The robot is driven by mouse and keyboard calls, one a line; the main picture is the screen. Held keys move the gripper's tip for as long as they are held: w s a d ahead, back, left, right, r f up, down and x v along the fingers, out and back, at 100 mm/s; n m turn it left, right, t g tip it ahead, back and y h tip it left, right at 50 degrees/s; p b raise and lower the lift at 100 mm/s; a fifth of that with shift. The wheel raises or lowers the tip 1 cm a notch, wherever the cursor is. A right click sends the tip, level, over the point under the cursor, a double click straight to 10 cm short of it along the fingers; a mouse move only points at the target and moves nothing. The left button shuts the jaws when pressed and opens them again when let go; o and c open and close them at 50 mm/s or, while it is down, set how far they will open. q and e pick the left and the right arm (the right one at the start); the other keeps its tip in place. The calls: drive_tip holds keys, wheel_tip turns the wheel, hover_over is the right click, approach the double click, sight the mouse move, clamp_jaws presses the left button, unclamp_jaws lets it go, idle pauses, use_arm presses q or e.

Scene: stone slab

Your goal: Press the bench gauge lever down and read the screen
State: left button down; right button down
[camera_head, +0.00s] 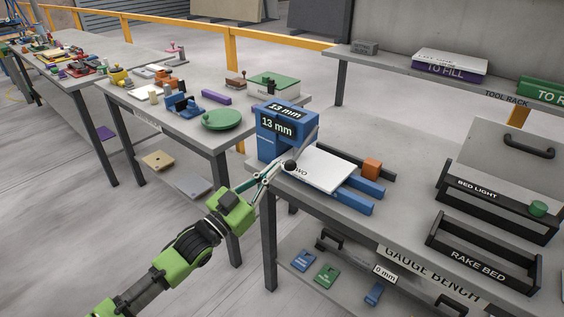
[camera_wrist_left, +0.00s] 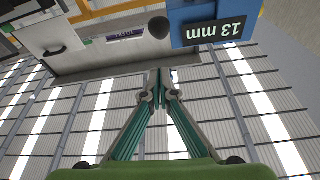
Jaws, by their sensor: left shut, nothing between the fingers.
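The blue bench gauge (camera_head: 270,145) stands on the bench. Its dark screen (camera_head: 278,125) reads 13 mm, and the same reading is on its top. In the left wrist view the screen (camera_wrist_left: 215,32) also reads 13 mm. The grey lever (camera_head: 306,145) slopes down to a black knob (camera_head: 289,166) at the front left of the gauge. A white slab (camera_head: 325,170), its lettering partly hidden, lies on the blue rails at the gauge. My left gripper (camera_head: 279,167) is shut and empty, its tips at the knob; I cannot tell whether they touch. My right gripper is out of view.
An orange block (camera_head: 371,168) sits by the rails. The RAKE BED rack (camera_head: 480,262) and the BED LIGHT rack (camera_head: 495,205) stand to the right. A lower shelf holds small coloured blocks and a 0 mm tag (camera_head: 385,273). Another cluttered table (camera_head: 150,118) stands at left.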

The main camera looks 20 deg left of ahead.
use_arm(q)
drive_tip(key=v, duration=0.4)
drive_tip(key=shift+w+f+b, duration=0.1)
drive_tip(key=shift+f+b, duration=0.2)
drive_tip(key=shift+f, duration=0.05)
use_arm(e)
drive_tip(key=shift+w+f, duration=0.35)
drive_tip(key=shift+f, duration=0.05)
use_arm(q)
drive_tip(key=shift+a, duration=0.1)
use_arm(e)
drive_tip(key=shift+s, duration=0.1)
